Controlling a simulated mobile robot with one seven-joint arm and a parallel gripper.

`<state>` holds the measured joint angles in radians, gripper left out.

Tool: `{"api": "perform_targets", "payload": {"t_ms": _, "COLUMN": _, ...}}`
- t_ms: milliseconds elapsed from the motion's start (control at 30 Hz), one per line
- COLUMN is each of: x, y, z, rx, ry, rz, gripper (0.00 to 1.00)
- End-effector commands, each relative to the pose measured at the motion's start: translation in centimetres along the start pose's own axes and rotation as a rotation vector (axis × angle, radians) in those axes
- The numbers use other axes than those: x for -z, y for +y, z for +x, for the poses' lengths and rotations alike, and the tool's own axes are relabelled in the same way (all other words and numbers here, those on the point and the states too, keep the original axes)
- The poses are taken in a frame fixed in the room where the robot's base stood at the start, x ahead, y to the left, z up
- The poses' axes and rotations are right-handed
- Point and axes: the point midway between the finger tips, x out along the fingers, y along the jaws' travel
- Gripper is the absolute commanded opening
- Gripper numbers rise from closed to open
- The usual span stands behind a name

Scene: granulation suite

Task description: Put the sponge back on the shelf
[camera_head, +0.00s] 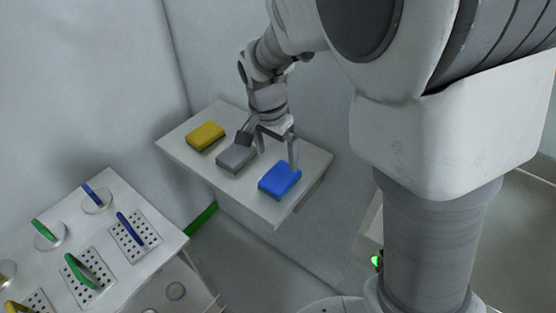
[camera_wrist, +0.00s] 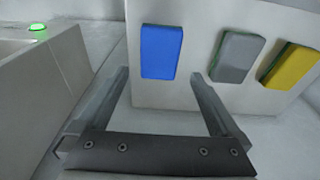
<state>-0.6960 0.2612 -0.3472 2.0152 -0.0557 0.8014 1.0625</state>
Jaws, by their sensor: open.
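Three sponges lie in a row on the white shelf (camera_head: 303,188): a yellow one (camera_head: 205,136) at the back left, a grey one (camera_head: 236,157) in the middle and a blue one (camera_head: 279,178) at the front right. My gripper (camera_head: 275,155) is open over the shelf near the blue sponge, with one finger overlapping the blue sponge in the head view. In the wrist view, the blue sponge (camera_wrist: 161,52) appears between and beyond the open fingers. The grey sponge (camera_wrist: 237,57) and yellow sponge (camera_wrist: 290,66) are to its right. Nothing is held; I cannot tell whether a finger touches the blue sponge.
A white table (camera_head: 160,233) at the lower left carries perforated trays and round dishes with green, blue and yellow handled items. A wall stands behind the shelf. A grey unit with a green light (camera_wrist: 37,27) is at the left in the wrist view.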

Motion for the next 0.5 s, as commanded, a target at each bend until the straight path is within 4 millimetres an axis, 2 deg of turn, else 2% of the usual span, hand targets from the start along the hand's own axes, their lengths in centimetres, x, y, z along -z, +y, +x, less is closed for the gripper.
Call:
{"api": "perform_targets", "payload": {"t_ms": 33, "x": 0.0, "y": -0.1, "z": -1.1, "rx": 0.004, "ry": 0.002, "rz": -0.001, "gripper": 1.0}}
{"api": "perform_targets", "payload": {"t_ms": 100, "x": 0.0, "y": -0.1, "z": -2.2, "rx": 0.003, "ry": 0.001, "rz": 0.0, "gripper": 1.0}}
{"api": "perform_targets", "payload": {"t_ms": 333, "x": 0.1, "y": 0.4, "z": -4.2, "rx": 0.008, "ry": -0.003, "rz": -0.005, "gripper": 1.0}}
{"api": "perform_targets", "payload": {"t_ms": 433, "x": 0.5, "y": 1.7, "z": -5.3, "rx": 0.035, "ry": -0.01, "rz": -0.033, "gripper": 1.0}}
{"api": "perform_targets", "payload": {"t_ms": 500, "x": 0.8, "y": 3.3, "z": -6.6, "rx": 0.067, "ry": -0.013, "rz": -0.067, "gripper": 1.0}}
